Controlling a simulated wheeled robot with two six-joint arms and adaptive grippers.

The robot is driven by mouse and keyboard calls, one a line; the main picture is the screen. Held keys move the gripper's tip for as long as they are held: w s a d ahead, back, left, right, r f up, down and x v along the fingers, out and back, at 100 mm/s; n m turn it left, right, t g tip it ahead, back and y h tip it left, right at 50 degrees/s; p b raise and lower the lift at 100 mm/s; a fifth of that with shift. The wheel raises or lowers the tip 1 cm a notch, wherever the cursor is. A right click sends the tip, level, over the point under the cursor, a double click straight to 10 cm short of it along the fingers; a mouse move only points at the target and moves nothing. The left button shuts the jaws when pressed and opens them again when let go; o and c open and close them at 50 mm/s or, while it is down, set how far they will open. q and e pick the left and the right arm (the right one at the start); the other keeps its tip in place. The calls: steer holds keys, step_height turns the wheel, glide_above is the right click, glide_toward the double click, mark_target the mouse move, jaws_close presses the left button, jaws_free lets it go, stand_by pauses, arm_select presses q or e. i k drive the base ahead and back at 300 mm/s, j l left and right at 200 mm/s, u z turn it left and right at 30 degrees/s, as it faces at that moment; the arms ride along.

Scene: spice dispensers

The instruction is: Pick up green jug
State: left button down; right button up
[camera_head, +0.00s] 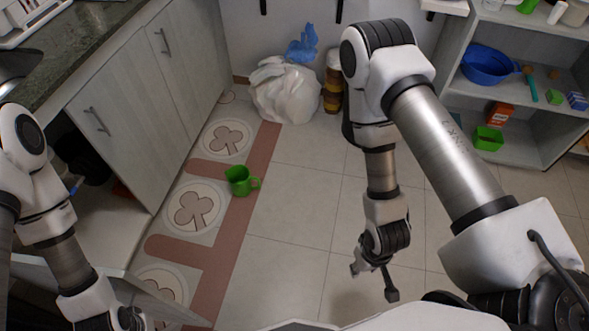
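The green jug (239,181) stands upright on the floor near the cabinet, on the edge of the patterned tile border, with its handle facing right. My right gripper (374,284) hangs over the floor to the right of and nearer than the jug. Its fingers are spread apart with nothing between them. My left arm comes in at the left edge, and its gripper is cut off or hidden at the bottom left of the picture.
Grey cabinets (150,90) with a dark countertop (75,45) line the left, and a lower door stands open. A white bag (285,90) sits at the back. Shelves (515,110) stand at the right. The floor (305,205) between jug and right arm is clear.

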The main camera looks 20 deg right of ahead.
mark_target(238, 177)
steer(key=i+l, duration=0.1)
steer(key=l, duration=0.3)
steer(key=i+l, duration=0.15)
steer(key=l, duration=0.25)
steer(key=i+l, duration=0.2)
steer(key=i, duration=0.2)
steer(key=i+l+u, duration=0.15)
steer(key=i, duration=0.3)
steer(key=i+l, duration=0.3)
steer(key=i+u, duration=0.05)
steer(key=i, duration=0.05)
